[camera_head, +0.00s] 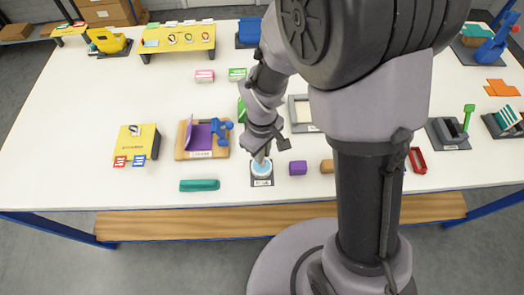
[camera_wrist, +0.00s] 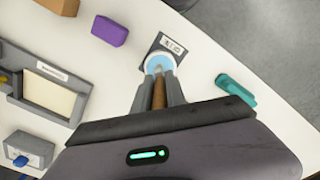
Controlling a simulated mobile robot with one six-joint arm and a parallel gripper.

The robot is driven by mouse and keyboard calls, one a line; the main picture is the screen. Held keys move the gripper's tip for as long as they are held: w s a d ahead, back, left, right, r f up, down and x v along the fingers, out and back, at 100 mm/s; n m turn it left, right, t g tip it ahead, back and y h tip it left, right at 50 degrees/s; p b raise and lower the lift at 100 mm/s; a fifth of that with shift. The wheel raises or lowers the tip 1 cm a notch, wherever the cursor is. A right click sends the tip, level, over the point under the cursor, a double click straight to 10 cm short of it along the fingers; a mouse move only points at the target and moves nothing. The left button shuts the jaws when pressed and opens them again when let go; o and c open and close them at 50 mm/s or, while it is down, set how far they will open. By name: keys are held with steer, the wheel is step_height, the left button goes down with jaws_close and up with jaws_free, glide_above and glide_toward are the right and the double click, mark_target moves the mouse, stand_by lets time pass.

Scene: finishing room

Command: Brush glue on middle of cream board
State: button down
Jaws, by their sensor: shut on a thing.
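My gripper (camera_head: 262,152) is shut on a brush with a brown handle (camera_wrist: 159,96), which shows between the fingers in the wrist view. The cream board (camera_wrist: 52,96) lies in a grey frame (camera_wrist: 28,87), left of the gripper in the wrist view. In the head view my arm partly covers this frame (camera_head: 293,118).
A purple block (camera_head: 298,168) and a brown block (camera_head: 327,166) stand right of the pot. A teal object (camera_head: 199,185) lies to its left. The table's front edge is close.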

steer(key=shift+s+f+b, duration=0.1)
steer(key=shift+f+b, duration=0.35)
steer(key=shift+f, duration=0.05)
stand_by(1.1)
step_height(320, 180, up, 7)
steer(key=p, duration=0.6)
steer(key=shift+r, duration=0.15)
stand_by(0.4)
